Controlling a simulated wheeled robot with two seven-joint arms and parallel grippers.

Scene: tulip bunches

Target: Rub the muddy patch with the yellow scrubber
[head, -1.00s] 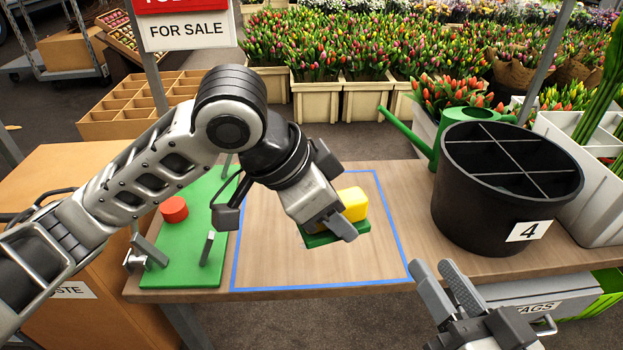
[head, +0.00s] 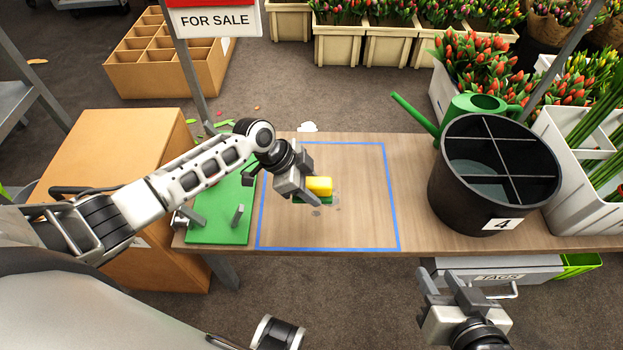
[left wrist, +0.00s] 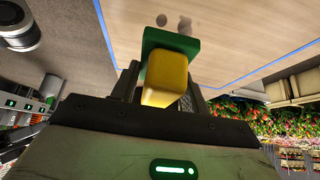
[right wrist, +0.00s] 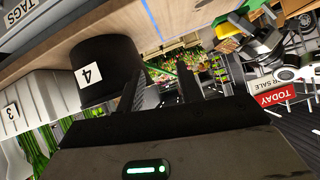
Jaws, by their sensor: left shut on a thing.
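The yellow scrubber (head: 320,185) has a yellow block grip on a green pad. My left gripper (head: 303,190) is shut on the yellow block, also seen in the left wrist view (left wrist: 165,80). The muddy patch (head: 318,212) shows as a few grey-brown spots inside the blue outline, just in front of the scrubber. In the left wrist view two spots (left wrist: 184,25) lie beyond the pad's edge. Part of the patch may be hidden under the pad. I cannot tell whether the pad touches the wood. My right gripper (head: 447,284) is open and empty in front of the table.
The blue outline (head: 391,200) marks a square on the wooden table (head: 413,215). A green board (head: 215,232) with metal posts lies left of it. A black divided bucket (head: 465,205) and a green watering can (head: 440,128) stand right. Wood between outline and bucket is clear.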

